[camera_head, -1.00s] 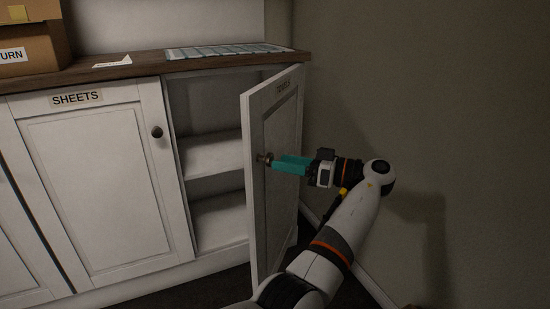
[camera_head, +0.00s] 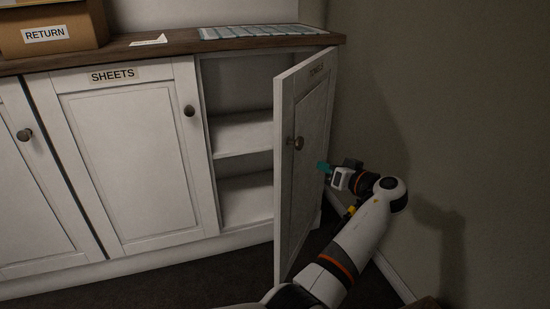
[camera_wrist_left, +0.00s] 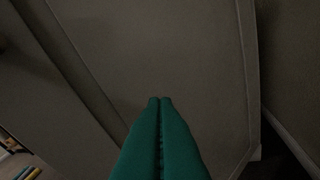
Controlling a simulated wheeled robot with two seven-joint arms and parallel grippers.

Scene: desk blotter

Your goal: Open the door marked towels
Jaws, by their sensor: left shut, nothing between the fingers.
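The towels door (camera_head: 313,150) is a white cabinet door that stands wide open, swung out toward me on its right-hand hinge. Its dark label (camera_head: 316,70) is seen at a steep slant and is hard to read. Its round knob (camera_head: 298,143) is near the free edge, with nothing on it. My left gripper (camera_head: 322,166), with teal fingers, is to the right of and below the knob, by the door's outer face. In the left wrist view its fingers (camera_wrist_left: 160,100) are shut together and empty, facing a plain panel (camera_wrist_left: 165,50). Whether they touch it, I cannot tell. My right gripper is not in view.
The open compartment (camera_head: 240,135) shows shelves and no items. The sheets door (camera_head: 135,160) to its left is closed. A cardboard box marked RETURN (camera_head: 45,34) stands on the wooden countertop (camera_head: 130,50). A bare wall (camera_head: 450,110) is close on the right.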

